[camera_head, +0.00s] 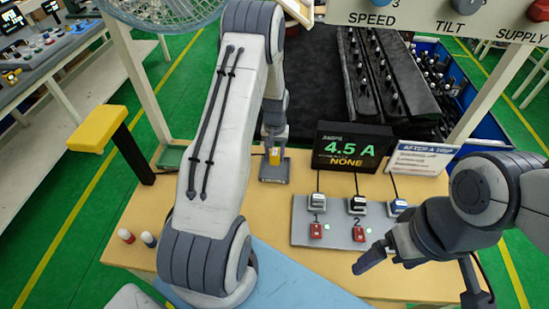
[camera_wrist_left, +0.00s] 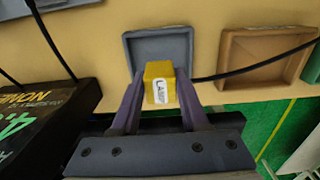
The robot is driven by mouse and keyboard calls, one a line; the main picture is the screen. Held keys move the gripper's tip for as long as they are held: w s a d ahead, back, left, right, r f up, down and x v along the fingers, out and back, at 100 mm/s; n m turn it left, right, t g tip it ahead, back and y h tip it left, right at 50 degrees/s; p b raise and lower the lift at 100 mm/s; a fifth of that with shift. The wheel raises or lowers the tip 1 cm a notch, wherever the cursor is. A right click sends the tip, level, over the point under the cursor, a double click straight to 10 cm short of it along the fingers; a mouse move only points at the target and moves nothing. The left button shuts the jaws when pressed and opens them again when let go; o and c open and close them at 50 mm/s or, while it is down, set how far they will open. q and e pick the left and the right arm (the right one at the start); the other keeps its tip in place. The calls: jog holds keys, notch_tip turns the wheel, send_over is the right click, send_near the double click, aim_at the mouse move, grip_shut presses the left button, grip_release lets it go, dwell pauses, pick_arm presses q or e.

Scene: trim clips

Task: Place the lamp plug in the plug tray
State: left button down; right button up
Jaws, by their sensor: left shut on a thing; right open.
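The lamp plug (camera_wrist_left: 160,86) is a yellow block with a white LAMP label and a black cord running off to the right in the left wrist view. My left gripper (camera_wrist_left: 159,78) is shut on it, one finger on each side. The plug is over a shallow grey tray (camera_wrist_left: 158,48), which also shows in the head view (camera_head: 275,181) below the yellow plug (camera_head: 275,156). I cannot tell whether the plug touches the tray floor. My right gripper (camera_head: 371,259) is open and empty, over the right front of the table.
A brown tray (camera_wrist_left: 258,57) is beside the grey one. A display (camera_head: 347,148) reading 4.5 A and NONE stands to the right. A grey power strip (camera_head: 336,238) with several plugs and red switches lies in front. A green tray (camera_head: 171,157) is at the left.

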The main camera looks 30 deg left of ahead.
aim_at(275, 162)
pick_arm(q)
notch_tip(275, 162, down, 3)
jog(key=shift+w+f+p, duration=0.1)
jog(key=shift+w+p, duration=0.05)
jog(key=shift+p, duration=0.85)
jog(key=shift+a+f, duration=0.1)
jog(key=shift+f, duration=0.4)
jog(key=shift+f, duration=0.1)
jog(key=shift+f, duration=0.15)
jog(key=shift+c, duration=2.1)
grip_release()
